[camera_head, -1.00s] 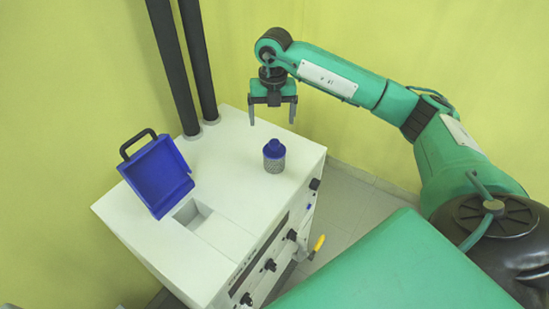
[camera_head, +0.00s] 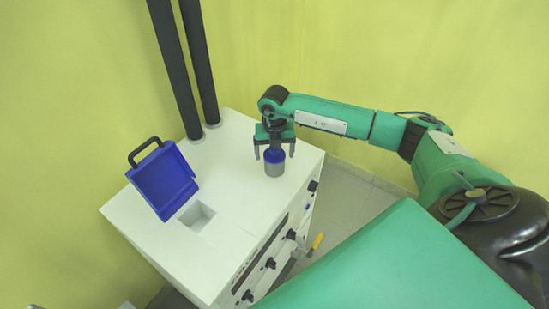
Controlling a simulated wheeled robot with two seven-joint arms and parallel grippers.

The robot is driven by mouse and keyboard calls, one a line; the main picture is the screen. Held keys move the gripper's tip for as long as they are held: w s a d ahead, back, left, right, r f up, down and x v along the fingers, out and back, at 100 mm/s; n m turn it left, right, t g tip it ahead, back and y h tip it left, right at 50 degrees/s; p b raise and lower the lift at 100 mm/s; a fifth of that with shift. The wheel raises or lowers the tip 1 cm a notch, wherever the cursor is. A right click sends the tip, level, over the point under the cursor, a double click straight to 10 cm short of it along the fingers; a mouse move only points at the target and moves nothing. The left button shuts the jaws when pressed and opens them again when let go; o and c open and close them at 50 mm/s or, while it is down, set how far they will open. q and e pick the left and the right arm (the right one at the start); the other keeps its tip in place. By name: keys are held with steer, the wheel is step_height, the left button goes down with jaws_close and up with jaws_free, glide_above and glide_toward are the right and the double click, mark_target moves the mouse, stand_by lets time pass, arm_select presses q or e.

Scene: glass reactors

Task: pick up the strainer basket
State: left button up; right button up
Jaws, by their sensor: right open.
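The strainer basket (camera_head: 274,167) is a small grey cylinder with a blue top, standing upright on the white cabinet top (camera_head: 240,190). My right gripper (camera_head: 274,155) is directly over it, pointing down. Its two fingers are apart, one on each side of the basket's blue top, and its body hides the upper end of that top. I cannot tell whether the fingers touch it. My left gripper is not in view.
A blue lid (camera_head: 165,181) with a black handle stands open beside a square opening (camera_head: 196,216) in the cabinet top. Two dark vertical pipes (camera_head: 200,62) rise at the back. Knobs and a yellow handle (camera_head: 316,243) stick out from the cabinet's front.

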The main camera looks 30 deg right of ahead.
steer(key=shift+f, duration=0.9)
steer(key=c, duration=1.2)
